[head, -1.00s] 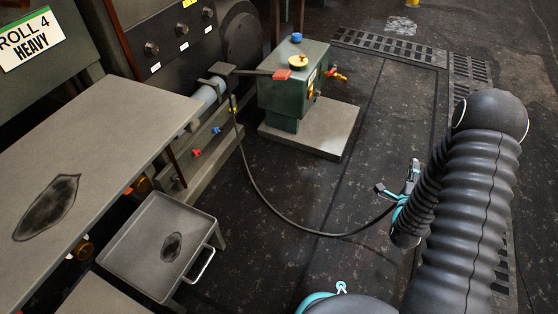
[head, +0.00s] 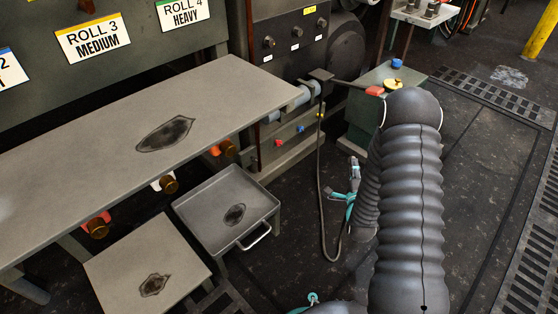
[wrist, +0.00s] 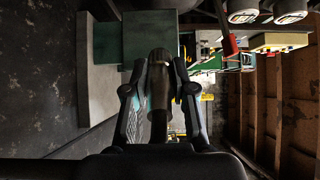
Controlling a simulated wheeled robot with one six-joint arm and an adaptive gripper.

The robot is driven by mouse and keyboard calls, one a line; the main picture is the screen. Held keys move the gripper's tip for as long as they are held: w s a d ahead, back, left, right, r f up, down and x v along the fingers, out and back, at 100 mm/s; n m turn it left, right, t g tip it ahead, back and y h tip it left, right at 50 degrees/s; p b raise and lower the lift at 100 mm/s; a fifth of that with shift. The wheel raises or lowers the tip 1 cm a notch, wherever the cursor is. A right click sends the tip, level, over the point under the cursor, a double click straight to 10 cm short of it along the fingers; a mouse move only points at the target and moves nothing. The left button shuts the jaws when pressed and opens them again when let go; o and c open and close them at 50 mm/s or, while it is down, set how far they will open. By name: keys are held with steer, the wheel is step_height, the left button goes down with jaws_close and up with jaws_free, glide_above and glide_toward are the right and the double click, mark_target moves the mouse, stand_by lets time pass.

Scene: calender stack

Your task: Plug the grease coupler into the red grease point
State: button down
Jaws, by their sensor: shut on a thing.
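My gripper (wrist: 161,100) is shut on the grease coupler (wrist: 159,75), a dark cylinder between its two black fingers in the wrist view. In the head view my gripper (head: 354,178) is small, in front of the green box, and the coupler is hard to make out there. The black hose (head: 321,170) hangs down from the machine and loops up towards my gripper. A small red fitting (head: 278,142) sits on the low machine front beside a blue one (head: 300,128). A red fitting with a brass end (head: 97,223) is under the table; I cannot tell which red one is the grease point.
A long grey table (head: 90,140) runs along the left. A grey tray with a handle (head: 190,207) and a low plate (head: 110,262) stand before it. The green box (head: 365,119) is behind my arm. Dark floor (head: 490,180) is open at right.

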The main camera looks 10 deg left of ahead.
steer(key=w+a+f+n+g+y, duration=0.3)
steer(key=w+a+f+n+y, duration=0.1)
steer(key=a, duration=0.5)
steer(key=w+a+f+n+g+y, duration=0.4)
steer(key=w+a+y, duration=0.3)
steer(key=a+y, duration=0.2)
steer(key=shift+w+a+f+n+b, duration=0.35)
steer(key=shift+f+n, duration=0.2)
steer(key=shift+n, duration=0.25)
steer(key=shift+s+d, duration=0.1)
steer(key=shift+d, duration=0.05)
steer(key=shift+b+x, duration=0.5)
steer(key=shift+x, duration=1.55)
steer(key=c, duration=1.5)
jaws_free()
steer(key=shift+c, duration=0.2)
jaws_close()
